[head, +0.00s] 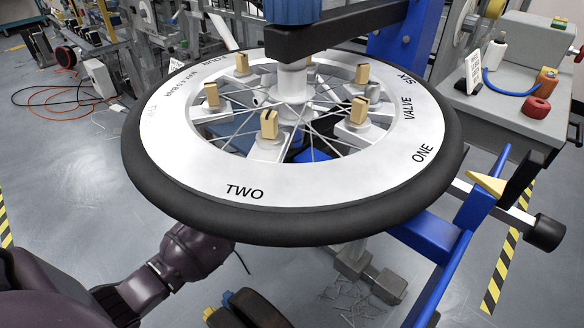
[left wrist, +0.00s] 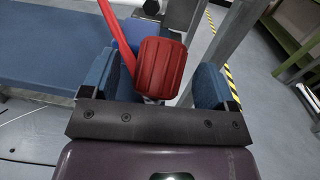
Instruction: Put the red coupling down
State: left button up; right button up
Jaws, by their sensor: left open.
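The red coupling (left wrist: 161,68), a ribbed red block, shows in the left wrist view between the blue finger pads of my left gripper (left wrist: 156,86). The gripper is open. What supports the coupling is mostly hidden. A red hose or strip (left wrist: 116,36) rises beside it; whether they join is unclear. In the head view my dark left arm reaches toward the wheel's underside, and its gripper and the coupling are hidden. My right gripper is not in view.
A large lettered wheel (head: 330,190) with a black tyre fills the head view's middle, above my left arm. A blue frame (head: 440,235) stands at the right. A grey bench (head: 500,115) carries a red cylinder (head: 536,108). Cables (head: 70,95) lie on the floor at left.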

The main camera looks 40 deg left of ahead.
pick_arm(q)
jog(key=c, duration=1.1)
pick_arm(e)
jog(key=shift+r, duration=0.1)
pick_arm(q)
jog(key=shift+w+r, duration=0.1)
jog(key=shift+r, duration=0.05)
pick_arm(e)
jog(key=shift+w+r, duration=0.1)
pick_arm(q)
jog(key=shift+r, duration=0.35)
notch_tip(320, 180, up, 4)
jog(key=p, duration=0.3)
jog(key=shift+w+r, duration=0.1)
jog(key=shift+r, duration=0.05)
notch_tip(320, 180, up, 4)
jog(key=shift+f+p, duration=0.15)
jog(key=shift+p, duration=0.95)
jog(key=shift+r+p, duration=0.55)
jog(key=shift+r, duration=0.1)
jog(key=shift+f, duration=0.1)
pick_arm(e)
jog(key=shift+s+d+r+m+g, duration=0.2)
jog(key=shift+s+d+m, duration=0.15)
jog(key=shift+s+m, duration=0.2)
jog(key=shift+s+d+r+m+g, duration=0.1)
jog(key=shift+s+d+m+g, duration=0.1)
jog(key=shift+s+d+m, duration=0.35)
